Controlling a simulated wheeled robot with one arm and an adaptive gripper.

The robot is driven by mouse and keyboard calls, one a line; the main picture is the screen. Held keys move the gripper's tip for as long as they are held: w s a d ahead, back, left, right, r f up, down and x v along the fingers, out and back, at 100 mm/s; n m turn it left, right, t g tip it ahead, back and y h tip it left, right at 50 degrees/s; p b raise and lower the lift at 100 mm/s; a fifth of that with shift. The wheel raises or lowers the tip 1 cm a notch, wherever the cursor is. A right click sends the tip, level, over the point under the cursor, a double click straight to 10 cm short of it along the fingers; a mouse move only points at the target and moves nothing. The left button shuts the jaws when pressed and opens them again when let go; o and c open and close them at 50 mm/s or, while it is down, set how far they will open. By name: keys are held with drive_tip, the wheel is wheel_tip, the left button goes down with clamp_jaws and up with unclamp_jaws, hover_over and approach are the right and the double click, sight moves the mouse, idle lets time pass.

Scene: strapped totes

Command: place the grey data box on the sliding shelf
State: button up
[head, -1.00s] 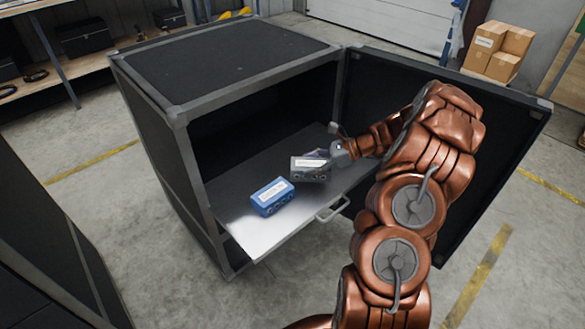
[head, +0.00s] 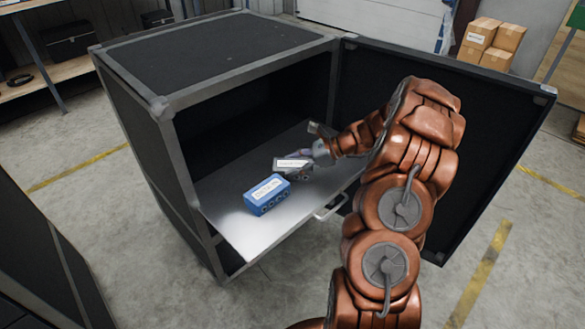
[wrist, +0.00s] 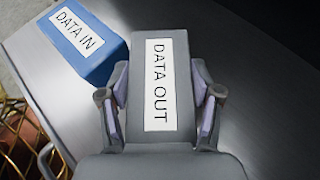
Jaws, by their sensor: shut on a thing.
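The grey data box (wrist: 160,80), labelled DATA OUT, is held between both fingers of my gripper (wrist: 160,108) in the wrist view. In the head view the grey box (head: 291,166) is over the sliding shelf (head: 240,230), just behind and right of the blue box (head: 267,194). My gripper (head: 300,168) reaches in from the right and is shut on it. The blue box, labelled DATA IN in the wrist view (wrist: 80,42), sits on the shelf. I cannot tell whether the grey box touches the shelf or the blue box.
The shelf extends from a black case (head: 215,52) and has a front handle (head: 331,207). The case's open door (head: 460,190) stands to the right, behind my arm. Bare shelf lies left of and in front of the blue box.

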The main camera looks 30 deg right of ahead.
idle(0.3)
drive_tip(key=o, duration=1.7)
